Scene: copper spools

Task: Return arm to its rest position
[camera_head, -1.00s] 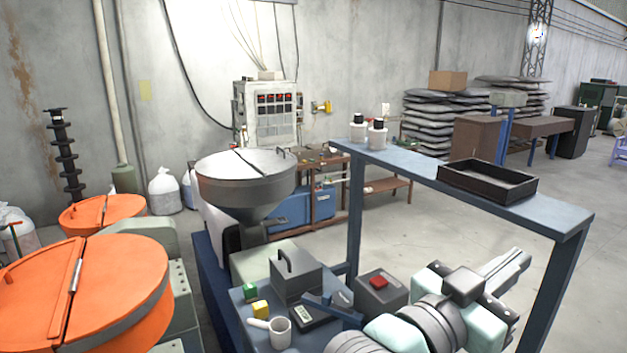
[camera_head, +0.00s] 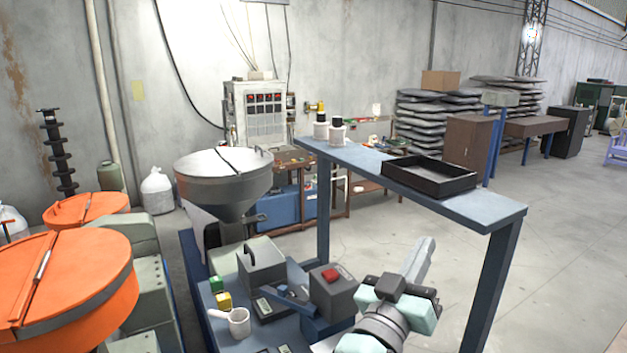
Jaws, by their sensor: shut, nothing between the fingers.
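My arm reaches in at the bottom right of the head view, over the floor beside the blue workbench. My gripper (camera_head: 419,258) is at its end, pointing up and away, with its fingers together and nothing seen between them. It is below the blue raised shelf (camera_head: 480,207) in the picture and touches nothing that I can see. A black open tray (camera_head: 430,180) sits on the shelf and looks empty.
A grey hopper (camera_head: 224,185) stands behind. Open floor (camera_head: 560,260) lies right of the shelf.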

